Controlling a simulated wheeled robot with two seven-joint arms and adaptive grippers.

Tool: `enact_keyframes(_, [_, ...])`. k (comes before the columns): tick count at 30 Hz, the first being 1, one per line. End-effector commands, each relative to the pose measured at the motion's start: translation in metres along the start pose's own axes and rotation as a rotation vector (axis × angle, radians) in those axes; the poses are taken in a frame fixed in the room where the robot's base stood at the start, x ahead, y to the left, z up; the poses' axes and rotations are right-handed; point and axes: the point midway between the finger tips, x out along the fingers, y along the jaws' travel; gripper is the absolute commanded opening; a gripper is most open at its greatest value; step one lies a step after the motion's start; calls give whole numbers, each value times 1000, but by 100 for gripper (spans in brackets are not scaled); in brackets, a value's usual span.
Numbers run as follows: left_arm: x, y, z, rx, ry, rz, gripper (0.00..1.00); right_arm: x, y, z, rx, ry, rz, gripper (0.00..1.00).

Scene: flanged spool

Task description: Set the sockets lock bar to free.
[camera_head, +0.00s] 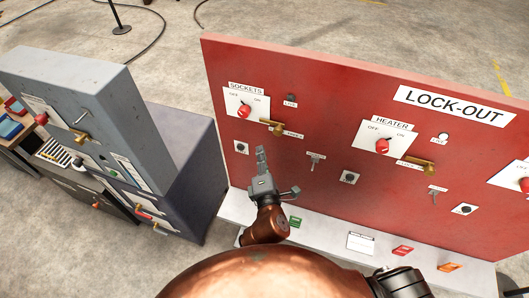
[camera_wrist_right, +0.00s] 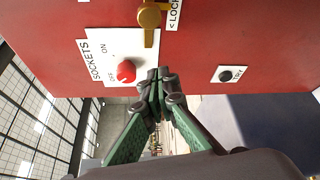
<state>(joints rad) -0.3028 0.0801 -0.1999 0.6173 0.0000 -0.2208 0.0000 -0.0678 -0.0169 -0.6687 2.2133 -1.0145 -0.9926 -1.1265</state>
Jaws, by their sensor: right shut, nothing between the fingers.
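The sockets lock bar (camera_head: 273,127) is a brass bar on the red lock-out board, just right of and below the white SOCKETS plate (camera_head: 240,103). It also shows at the top of the right wrist view (camera_wrist_right: 149,17), beside a label reading LOCK. The red sockets knob (camera_head: 244,111) sits on that plate, and shows in the wrist view too (camera_wrist_right: 126,71). My right gripper (camera_head: 261,152) is shut and empty, below the bar and apart from it. Its fingertips (camera_wrist_right: 160,74) meet near the plate in the wrist view. My left gripper is not in view.
The HEATER plate (camera_head: 383,138) with its own brass bar (camera_head: 419,165) is to the right. Black buttons (camera_head: 241,147) and toggle switches (camera_head: 315,161) sit below. A white ledge (camera_head: 330,240) holding small cards runs along the board's foot. A grey cabinet (camera_head: 90,110) stands left.

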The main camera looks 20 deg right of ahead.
Motion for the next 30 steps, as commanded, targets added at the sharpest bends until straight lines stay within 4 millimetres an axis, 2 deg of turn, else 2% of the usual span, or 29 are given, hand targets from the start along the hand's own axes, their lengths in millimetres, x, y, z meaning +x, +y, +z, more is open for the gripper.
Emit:
enact_keyframes(6, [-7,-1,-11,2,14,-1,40,47,2,0,-2,-1,0,0])
enact_keyframes(11, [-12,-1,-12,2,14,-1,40,76,1,2,-1,-1,-1,0])
enact_keyframes(13, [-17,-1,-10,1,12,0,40,68,0,16,0,-1,-3,0])
enact_keyframes(18, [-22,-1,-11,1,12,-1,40,62,0,32,0,0,-3,0])
enact_keyframes(30, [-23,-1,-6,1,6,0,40,59,-2,38,1,1,-3,0])
